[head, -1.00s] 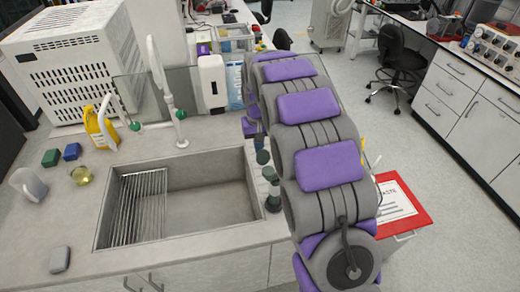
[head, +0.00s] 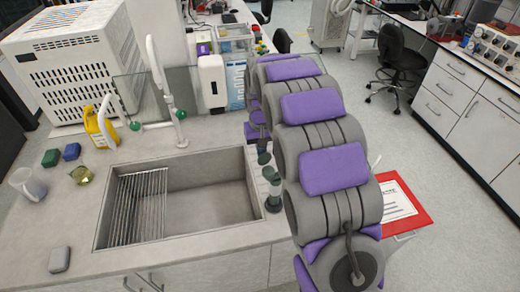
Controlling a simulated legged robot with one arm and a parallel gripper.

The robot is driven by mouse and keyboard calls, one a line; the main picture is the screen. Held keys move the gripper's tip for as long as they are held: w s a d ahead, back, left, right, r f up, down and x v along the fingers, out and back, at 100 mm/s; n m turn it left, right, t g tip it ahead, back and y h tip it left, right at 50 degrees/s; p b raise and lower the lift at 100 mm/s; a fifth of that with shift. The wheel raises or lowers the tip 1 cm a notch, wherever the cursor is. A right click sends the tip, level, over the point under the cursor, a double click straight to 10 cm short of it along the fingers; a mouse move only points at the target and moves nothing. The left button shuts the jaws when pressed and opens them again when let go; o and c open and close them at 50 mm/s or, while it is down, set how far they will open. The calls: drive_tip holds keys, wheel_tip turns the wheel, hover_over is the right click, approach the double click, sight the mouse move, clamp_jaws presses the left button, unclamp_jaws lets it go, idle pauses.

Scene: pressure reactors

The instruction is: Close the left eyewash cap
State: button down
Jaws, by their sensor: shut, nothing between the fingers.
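The eyewash (head: 273,203) stands at the right edge of the sink, partly covered by my arm. Its small dark green heads (head: 264,158) show just left of the arm. I cannot tell from this view which cap is the left one or how far it stands open. My arm reaches away from the lower right and bends down at its far end. My gripper (head: 257,131) is there, just beyond the eyewash heads. Purple parts of it show, and its fingers are mostly hidden behind the arm. No held object is visible.
The sink (head: 215,232) with a wire rack (head: 140,205) lies left of the eyewash. A tall white faucet (head: 158,80) and a soap dispenser (head: 212,83) stand behind it. A yellow bottle (head: 102,127) and a beaker (head: 28,184) are at left. A red-lidded waste bin (head: 408,207) is right.

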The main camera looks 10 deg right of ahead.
drive_tip(key=shift+s+d+r, duration=0.15)
drive_tip(key=shift+s+d, duration=0.1)
drive_tip(key=shift+s, duration=0.55)
drive_tip(key=shift+s+d+r, duration=0.15)
drive_tip(key=shift+s+d, duration=0.05)
drive_tip(key=shift+s, duration=0.65)
drive_tip(key=shift+s+d+r, duration=0.15)
drive_tip(key=shift+s+d, duration=0.1)
drive_tip(key=shift+s, duration=0.55)
drive_tip(key=shift+f, duration=0.75)
drive_tip(key=shift+r, duration=0.1)
wheel_tip(320, 180, up, 7)
drive_tip(key=p, duration=0.2)
drive_tip(key=s+a+f+g+b, duration=0.1)
drive_tip(key=s+b, duration=0.4)
drive_tip(key=s, duration=3)
drive_tip(key=shift+s+a+f+g, duration=0.4)
